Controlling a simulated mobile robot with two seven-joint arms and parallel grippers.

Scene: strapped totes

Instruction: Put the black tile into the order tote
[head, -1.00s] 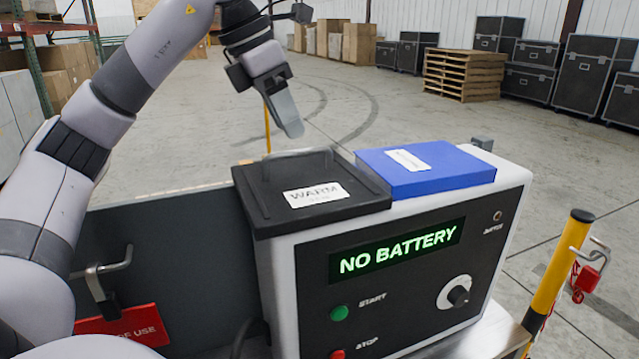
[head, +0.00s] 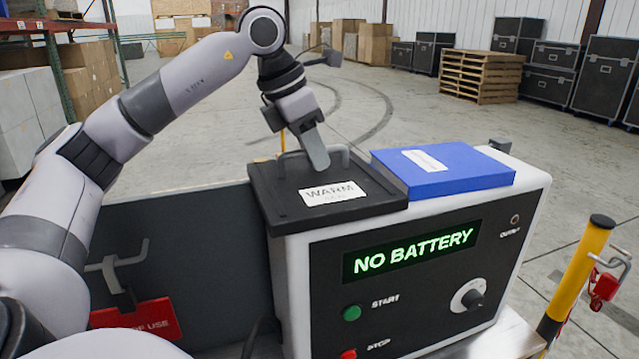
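My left gripper (head: 317,160) hangs over the black lid labelled WARM (head: 285,208), its fingertips close to the lid's grey handle (head: 335,155). Seen from this side, I cannot tell whether its fingers are apart or closed, or whether they touch the handle. The lid lies on the left half of a white machine. No black tile and no order tote can be made out in this view. My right gripper is not in view.
A blue lid (head: 470,174) covers the machine's right half. The machine's front panel (head: 410,290) reads NO BATTERY. A yellow post (head: 577,270) with a red padlock (head: 604,287) stands at right. A grey panel (head: 190,240) with a hook is at left. Open floor lies behind.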

